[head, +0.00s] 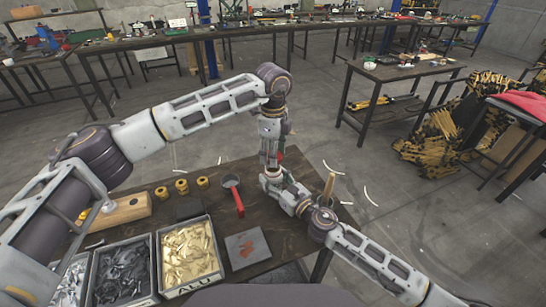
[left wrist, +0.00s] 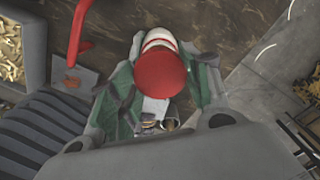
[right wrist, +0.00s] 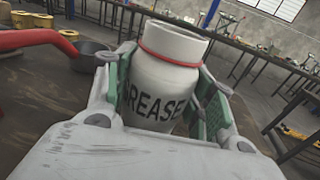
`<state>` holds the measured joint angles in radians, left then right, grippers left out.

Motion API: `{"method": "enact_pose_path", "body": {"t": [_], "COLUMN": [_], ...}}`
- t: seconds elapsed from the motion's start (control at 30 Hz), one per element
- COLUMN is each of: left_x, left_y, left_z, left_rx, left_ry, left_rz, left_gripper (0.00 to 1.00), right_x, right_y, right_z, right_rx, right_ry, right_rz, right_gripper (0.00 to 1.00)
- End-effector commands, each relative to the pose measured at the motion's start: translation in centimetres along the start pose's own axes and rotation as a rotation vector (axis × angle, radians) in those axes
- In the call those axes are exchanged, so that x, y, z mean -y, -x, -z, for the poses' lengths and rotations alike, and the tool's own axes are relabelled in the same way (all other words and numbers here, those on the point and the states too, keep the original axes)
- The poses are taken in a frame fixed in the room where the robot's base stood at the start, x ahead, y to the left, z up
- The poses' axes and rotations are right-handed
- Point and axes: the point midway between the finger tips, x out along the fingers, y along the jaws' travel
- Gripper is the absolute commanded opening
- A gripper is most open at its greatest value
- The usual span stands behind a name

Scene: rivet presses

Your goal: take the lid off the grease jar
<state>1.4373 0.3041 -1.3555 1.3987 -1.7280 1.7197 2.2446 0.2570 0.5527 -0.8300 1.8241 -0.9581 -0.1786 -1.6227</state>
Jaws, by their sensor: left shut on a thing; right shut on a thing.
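The grease jar (right wrist: 160,95) is white, with black lettering and a red band below its neck. In the right wrist view it stands between the green pads of my right gripper (right wrist: 165,85), which is shut on it. Its white neck shows bare, with no lid on it. The round red lid (left wrist: 160,75) is between the green-padded fingers of my left gripper (left wrist: 165,80), which is shut on it. In the head view my left gripper (head: 272,150) points down over the jar, close above my right gripper (head: 288,190). The lid hides part of the jar in the left wrist view.
A dark pan with a red handle (head: 238,200) lies left of the grippers on the brown table (head: 280,240). Several brass pieces (head: 181,187), bins of parts (head: 187,255) and a grey plate (head: 247,248) stand farther left and nearer. A wooden handle (head: 328,187) rises at right.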

Motion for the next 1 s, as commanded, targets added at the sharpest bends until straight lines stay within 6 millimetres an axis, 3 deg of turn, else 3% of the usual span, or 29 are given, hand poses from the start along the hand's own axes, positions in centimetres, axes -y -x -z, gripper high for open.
{"method": "enact_pose_path", "body": {"t": [0.2, 0.47, 0.5, 0.7, 1.0], "left_x": [0.0, 0.0, 0.0, 0.0, 0.0], "left_y": [1.6, 1.8, 1.8, 1.8, 1.8], "left_z": [0.0, 0.0, 0.0, 0.0, 0.0], "left_rx": [0.000, 0.000, 0.000, 0.000, 0.000], "left_ry": [0.000, 0.000, 0.000, 0.000, 0.000], "left_rz": [0.000, -0.001, -0.001, -0.001, -0.001], "left_gripper": [0.19, 0.19, 0.19, 0.19, 0.19], "right_x": [0.1, 0.1, 0.1, 0.0, 0.0], "right_y": [0.0, 0.0, 0.0, 0.0, 0.0], "right_z": [0.0, 0.0, 0.0, 0.0, 0.0], "right_rx": [-0.001, 0.000, 0.000, 0.000, 0.000], "right_ry": [0.000, 0.000, 0.000, 0.000, 0.000], "right_rz": [0.001, 0.001, 0.001, 0.001, 0.000], "right_gripper": [0.00, 0.00, 0.55, 0.79, 0.79]}}
